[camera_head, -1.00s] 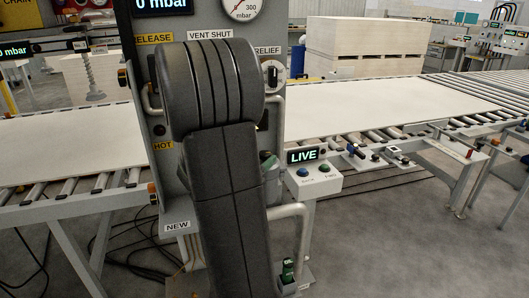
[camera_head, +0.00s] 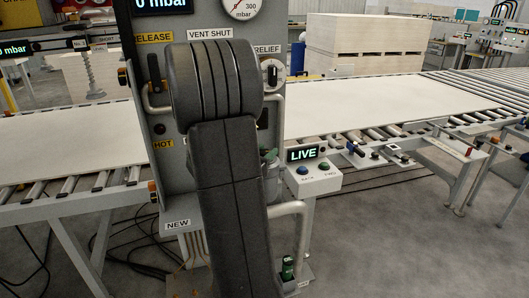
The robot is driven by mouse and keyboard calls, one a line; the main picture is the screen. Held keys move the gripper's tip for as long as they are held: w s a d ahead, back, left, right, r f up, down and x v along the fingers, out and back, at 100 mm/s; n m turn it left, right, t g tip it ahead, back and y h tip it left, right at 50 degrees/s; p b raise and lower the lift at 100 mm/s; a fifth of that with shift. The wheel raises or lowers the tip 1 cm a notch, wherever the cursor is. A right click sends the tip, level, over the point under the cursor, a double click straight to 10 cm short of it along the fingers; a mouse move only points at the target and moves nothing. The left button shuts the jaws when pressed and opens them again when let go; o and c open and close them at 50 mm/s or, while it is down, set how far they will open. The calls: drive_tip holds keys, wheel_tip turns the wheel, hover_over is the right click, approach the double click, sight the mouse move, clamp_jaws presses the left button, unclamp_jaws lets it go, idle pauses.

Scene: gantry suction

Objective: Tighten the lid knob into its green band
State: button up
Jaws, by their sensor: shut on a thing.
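My dark arm covers the middle of the grey control panel (camera_head: 168,195). My gripper is hidden behind the arm, so its fingers and what they touch do not show. Just right of the arm, a grey canister-like part (camera_head: 271,184) is partly visible, with a small greenish piece (camera_head: 269,156) at its top. I cannot tell whether this piece is the lid knob or part of its band. No green band can be clearly made out.
A grey box with a LIVE display (camera_head: 303,155) stands right of the panel. A bent pipe (camera_head: 300,225) and a small green bottle-like item (camera_head: 288,268) are low down. Roller conveyors with pale boards (camera_head: 390,100) flank the panel. Cables lie on the floor at left.

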sight(264, 151)
drive_tip(key=m+g+h+p, duration=0.2)
drive_tip(key=h, duration=0.1)
drive_tip(key=shift+w+a+r+m, duration=0.1)
drive_tip(key=shift+r+m, duration=0.1)
drive_tip(key=shift+m, duration=0.1)
drive_tip(key=shift+f+m+g+h+p, duration=0.15)
drive_tip(key=shift+m+g+h+p, duration=0.5)
drive_tip(key=shift+m+g+h, duration=0.8)
drive_tip(key=shift+n+g+y, duration=0.25)
drive_tip(key=o, duration=1)
wheel_tip(264, 151, up, 10)
drive_tip(key=shift+b, duration=0.4)
